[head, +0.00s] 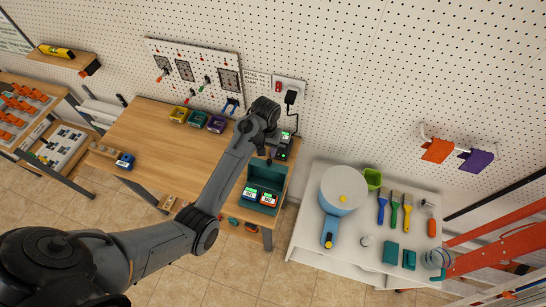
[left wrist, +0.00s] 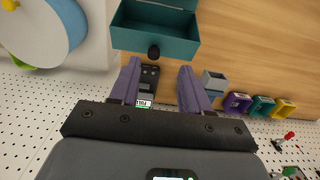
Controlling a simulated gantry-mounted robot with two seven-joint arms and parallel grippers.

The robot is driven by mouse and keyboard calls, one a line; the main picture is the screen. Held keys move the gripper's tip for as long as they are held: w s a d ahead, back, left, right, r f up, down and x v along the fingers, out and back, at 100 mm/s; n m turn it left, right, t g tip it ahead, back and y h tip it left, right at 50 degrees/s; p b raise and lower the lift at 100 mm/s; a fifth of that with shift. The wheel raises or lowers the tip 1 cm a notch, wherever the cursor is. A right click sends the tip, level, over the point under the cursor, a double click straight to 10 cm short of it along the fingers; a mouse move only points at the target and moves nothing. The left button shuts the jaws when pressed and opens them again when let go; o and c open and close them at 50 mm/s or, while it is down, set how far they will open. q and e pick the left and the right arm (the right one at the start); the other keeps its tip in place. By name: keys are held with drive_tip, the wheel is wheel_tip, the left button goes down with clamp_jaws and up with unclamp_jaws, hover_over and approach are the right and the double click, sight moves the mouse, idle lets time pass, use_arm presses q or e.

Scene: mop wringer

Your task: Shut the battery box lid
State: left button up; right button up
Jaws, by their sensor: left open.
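The teal battery box (head: 251,206) stands at the right end of the wooden bench, with its lid (head: 268,174) raised on the wall side. Two batteries with lit displays, one blue (head: 249,194) and one red (head: 268,199), sit in it. In the left wrist view the teal box part (left wrist: 178,48) shows at the top, with a black knob (left wrist: 153,52) on its face. My left gripper (left wrist: 157,78) is open, its purple fingers apart and empty, short of the knob. In the head view the wrist hides its fingertips. My right gripper is not in view.
A black charger (left wrist: 148,82) with a green display shows beyond the finger gap. Yellow, teal and purple bins (head: 197,119) stand along the wall. A white table (head: 300,236) with a blue-white bucket (head: 343,190) is to the right. The bench middle is clear.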

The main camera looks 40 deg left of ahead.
sight(269, 161)
use_arm(q)
drive_tip(key=f, duration=0.3)
drive_tip(key=w+f, duration=0.1)
drive_tip(key=f, duration=0.5)
drive_tip(key=shift+w, duration=0.2)
drive_tip(key=shift+c, duration=0.3)
clamp_jaws()
